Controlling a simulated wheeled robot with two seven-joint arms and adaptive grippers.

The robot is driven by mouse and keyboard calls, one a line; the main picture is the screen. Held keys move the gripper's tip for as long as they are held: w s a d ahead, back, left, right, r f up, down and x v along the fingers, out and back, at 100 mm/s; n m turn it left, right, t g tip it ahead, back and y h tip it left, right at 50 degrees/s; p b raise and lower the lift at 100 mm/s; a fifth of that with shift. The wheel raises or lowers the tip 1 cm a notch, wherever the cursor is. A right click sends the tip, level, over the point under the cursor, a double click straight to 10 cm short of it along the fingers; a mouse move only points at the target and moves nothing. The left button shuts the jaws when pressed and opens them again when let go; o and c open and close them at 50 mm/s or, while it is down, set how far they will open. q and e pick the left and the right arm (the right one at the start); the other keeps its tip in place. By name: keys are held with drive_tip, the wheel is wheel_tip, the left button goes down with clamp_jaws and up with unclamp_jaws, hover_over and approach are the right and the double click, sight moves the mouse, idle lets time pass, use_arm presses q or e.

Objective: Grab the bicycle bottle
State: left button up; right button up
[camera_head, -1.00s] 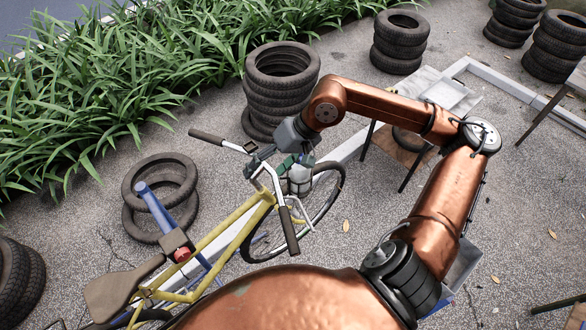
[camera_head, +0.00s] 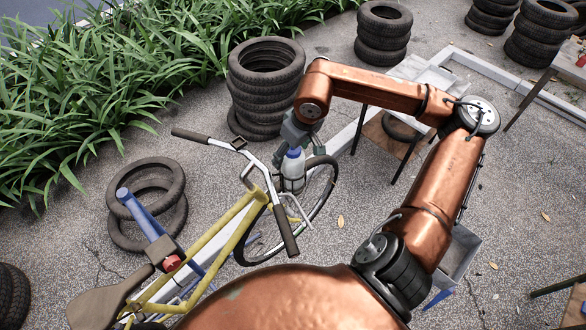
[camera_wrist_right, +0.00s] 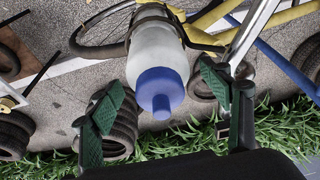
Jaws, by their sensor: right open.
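The bicycle bottle (camera_head: 293,168) has a translucent white body and a blue cap. It sits in a dark holder at the front of the yellow bicycle (camera_head: 226,226), near the handlebar. In the right wrist view the bottle (camera_wrist_right: 158,58) points its blue cap toward my palm, and a dark band crosses its far part. My right gripper (camera_head: 296,142) is at the cap end of the bottle. In the wrist view its green-padded fingers (camera_wrist_right: 161,90) are spread on both sides of the cap, with visible gaps. My left gripper is out of view.
The handlebar (camera_head: 285,230) runs close beside the bottle and my right gripper. A tire stack (camera_head: 265,95) stands behind the gripper. A small table (camera_head: 395,125) stands to the right. Bare pavement lies right of the front wheel (camera_head: 327,200).

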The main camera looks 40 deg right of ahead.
drive_tip(key=shift+x, duration=1.75)
drive_tip(key=shift+s, duration=0.1)
drive_tip(key=c, duration=1.7)
drive_tip(key=shift+r, duration=0.1)
